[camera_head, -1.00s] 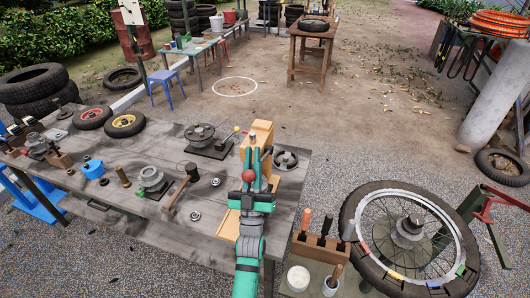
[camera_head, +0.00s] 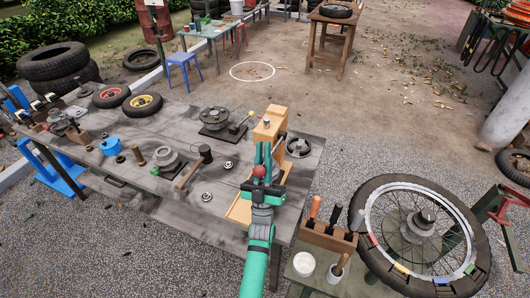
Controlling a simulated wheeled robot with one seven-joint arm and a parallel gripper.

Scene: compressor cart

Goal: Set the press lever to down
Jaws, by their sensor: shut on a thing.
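The press (camera_head: 271,122) is a tan wooden-coloured upright on a matching base (camera_head: 240,211) at the right end of the grey table. My teal gripper (camera_head: 266,152) is in front of the press and hides much of its lower part. A red ball knob (camera_head: 259,171), apparently the end of the press lever, shows at the gripper's fingers. The gripper looks shut on the lever. The lever's arm is mostly hidden, so its exact angle cannot be told.
A plate device with a yellow-knobbed lever (camera_head: 251,114) stands left of the press. A dark round part (camera_head: 299,146) lies to its right. A tool block (camera_head: 328,238) and a spoked wheel (camera_head: 377,207) stand to the right of my arm.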

